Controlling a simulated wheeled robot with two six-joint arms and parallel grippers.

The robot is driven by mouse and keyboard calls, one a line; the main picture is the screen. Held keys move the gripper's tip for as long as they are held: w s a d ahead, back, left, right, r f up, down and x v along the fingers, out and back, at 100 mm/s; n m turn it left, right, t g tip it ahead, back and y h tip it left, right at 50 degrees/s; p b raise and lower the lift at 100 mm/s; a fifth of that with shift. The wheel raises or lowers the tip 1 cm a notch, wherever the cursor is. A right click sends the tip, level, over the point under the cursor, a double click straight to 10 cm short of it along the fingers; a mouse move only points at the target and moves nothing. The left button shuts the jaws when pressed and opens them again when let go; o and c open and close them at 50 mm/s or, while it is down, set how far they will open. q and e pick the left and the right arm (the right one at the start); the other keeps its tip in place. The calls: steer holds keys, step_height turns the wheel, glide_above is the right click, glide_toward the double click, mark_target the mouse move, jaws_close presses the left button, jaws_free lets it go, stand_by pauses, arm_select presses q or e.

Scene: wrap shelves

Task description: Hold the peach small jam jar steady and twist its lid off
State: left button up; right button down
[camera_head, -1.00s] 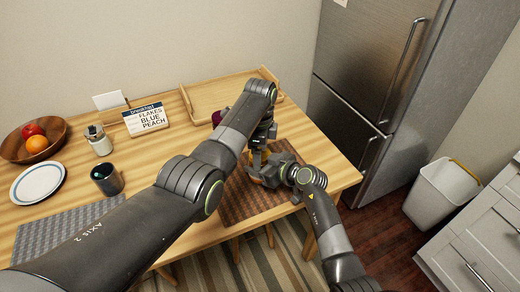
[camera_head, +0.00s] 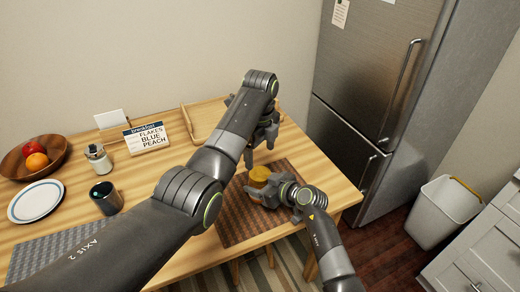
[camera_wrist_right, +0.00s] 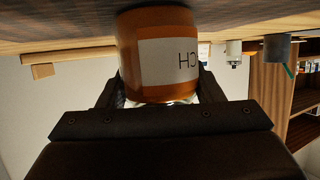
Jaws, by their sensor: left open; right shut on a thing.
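The peach small jam jar (camera_head: 258,181) stands upright on the brown woven mat at the right of the table, with a yellow-gold top showing in the head view. The right wrist view shows its orange body (camera_wrist_right: 128,52) and a white label reading "CH", upside down. The jar's lower front is partly hidden by my right gripper.
The brown mat (camera_head: 232,222) has free room in front of the jar. A wooden tray (camera_head: 190,122) lies behind my left arm. A sign (camera_head: 146,137), shaker (camera_head: 98,158), dark cup (camera_head: 106,197), plate (camera_head: 36,201) and fruit bowl (camera_head: 58,153) stand at the left.

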mark_target(260, 174)
arm_select(q)
steer(key=shift+r+m, duration=0.2)
steer(key=shift+m, duration=0.4)
steer(key=shift+f, duration=3.9)
steer(key=c, duration=1)
steer(key=n, duration=0.6)
steer(key=shift+n, duration=0.3)
steer(key=o, duration=1.1)
